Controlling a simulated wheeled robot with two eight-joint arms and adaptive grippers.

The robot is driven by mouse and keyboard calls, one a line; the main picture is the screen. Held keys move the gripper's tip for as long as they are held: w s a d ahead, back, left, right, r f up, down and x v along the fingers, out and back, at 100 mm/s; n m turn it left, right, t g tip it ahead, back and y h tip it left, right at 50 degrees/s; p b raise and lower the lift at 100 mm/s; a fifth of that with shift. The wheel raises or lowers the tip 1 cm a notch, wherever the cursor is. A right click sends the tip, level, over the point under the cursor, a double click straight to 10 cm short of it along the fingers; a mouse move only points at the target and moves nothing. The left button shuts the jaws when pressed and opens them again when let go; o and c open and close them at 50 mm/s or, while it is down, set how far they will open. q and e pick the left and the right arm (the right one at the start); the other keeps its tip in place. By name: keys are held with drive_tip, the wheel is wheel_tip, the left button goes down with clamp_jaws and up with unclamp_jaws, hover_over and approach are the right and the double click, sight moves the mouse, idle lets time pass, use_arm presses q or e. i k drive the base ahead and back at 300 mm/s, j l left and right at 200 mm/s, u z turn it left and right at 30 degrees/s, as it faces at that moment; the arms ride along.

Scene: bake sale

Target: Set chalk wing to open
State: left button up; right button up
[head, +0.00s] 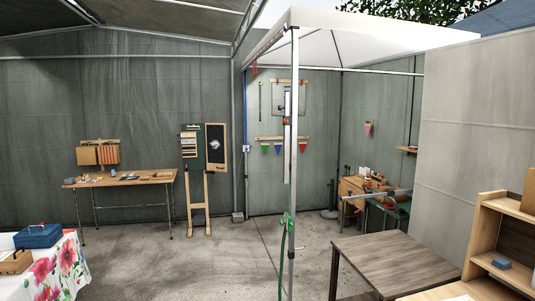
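A dark sign board (190,128) stands upright on a wooden easel (208,188) near the back wall, left of centre. On its right side is a narrow wood-framed black panel with a pale drawing, which looks like the chalk wing (214,158). Small wooden strips or labels (188,144) sit on the board's left part. At this distance I cannot tell the wing's hinge or how far it is swung. Neither of my grippers is in view.
A wooden table (150,178) with small items stands left of the easel. A flowered cloth table (68,262) with a blue box (38,236) is at the front left. A canopy pole (293,150) and a brown table (385,262) stand to the right. The concrete floor before the easel is clear.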

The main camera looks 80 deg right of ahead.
sight(216, 133)
drive_tip(key=z, duration=2.45)
drive_tip(key=i+j, duration=0.15)
drive_tip(key=i, duration=1.9)
drive_tip(key=i+j, duration=0.1)
drive_tip(key=i, duration=1.9)
drive_tip(key=i+j, duration=0.15)
drive_tip(key=i, duration=1.9)
drive_tip(key=i+j, duration=0.1)
drive_tip(key=i, duration=1.95)
